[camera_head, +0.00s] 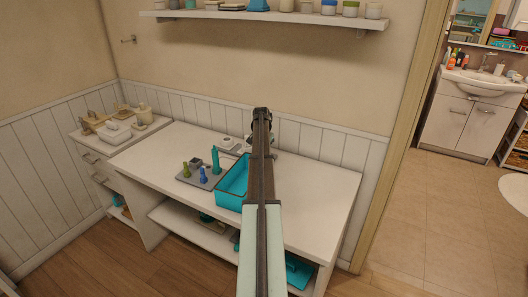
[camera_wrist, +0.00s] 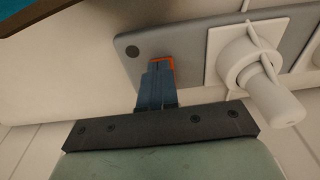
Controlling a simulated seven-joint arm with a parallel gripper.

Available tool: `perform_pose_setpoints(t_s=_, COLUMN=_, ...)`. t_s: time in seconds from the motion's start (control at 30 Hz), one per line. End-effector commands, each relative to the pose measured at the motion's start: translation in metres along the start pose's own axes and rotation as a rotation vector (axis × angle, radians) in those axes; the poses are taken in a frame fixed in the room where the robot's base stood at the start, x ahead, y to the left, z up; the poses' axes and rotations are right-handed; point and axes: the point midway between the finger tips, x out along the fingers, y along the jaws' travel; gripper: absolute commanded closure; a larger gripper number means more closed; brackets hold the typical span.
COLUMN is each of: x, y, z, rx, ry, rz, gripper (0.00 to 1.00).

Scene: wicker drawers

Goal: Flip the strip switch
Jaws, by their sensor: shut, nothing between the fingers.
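The power strip (camera_wrist: 140,45) is a grey bar with a round dark spot near its left end. Its switch (camera_wrist: 163,62) shows as an orange-red edge around my fingertips in the wrist view. My gripper (camera_wrist: 160,70) is shut and empty, with its tips over the switch and covering most of it. I cannot tell whether the tips touch it or which way it is tipped. A white plug (camera_wrist: 245,60) sits on the strip just right of the switch. In the head view the strip (camera_head: 232,149) lies at the back of the white counter, partly hidden by my arm.
A teal tray (camera_head: 229,186) and a grey board (camera_head: 190,178) with several small bottles stand in front of the strip on the counter (camera_head: 140,155). The panelled wall (camera_head: 203,113) is close behind. The counter's right part is clear. A shelf (camera_head: 205,14) hangs above.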

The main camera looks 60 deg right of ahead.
Motion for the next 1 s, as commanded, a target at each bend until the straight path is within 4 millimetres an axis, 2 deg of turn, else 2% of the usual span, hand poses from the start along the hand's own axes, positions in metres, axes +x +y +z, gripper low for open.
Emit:
perform_pose_setpoints(t_s=0.03, x=0.009, y=0.001, z=0.005, rx=-0.001, ry=-0.017, rz=0.005, gripper=1.0)
perform_pose_setpoints(t_s=0.13, x=0.01, y=0.001, z=0.005, rx=-0.001, ry=-0.02, rz=0.006, gripper=1.0)
perform_pose_setpoints(t_s=0.67, x=0.007, y=0.002, z=-0.016, rx=-0.001, ry=-0.009, rz=0.006, gripper=1.0)
perform_pose_setpoints(t_s=1.0, x=0.005, y=0.003, z=-0.018, rx=0.001, ry=-0.006, rz=0.007, gripper=1.0)
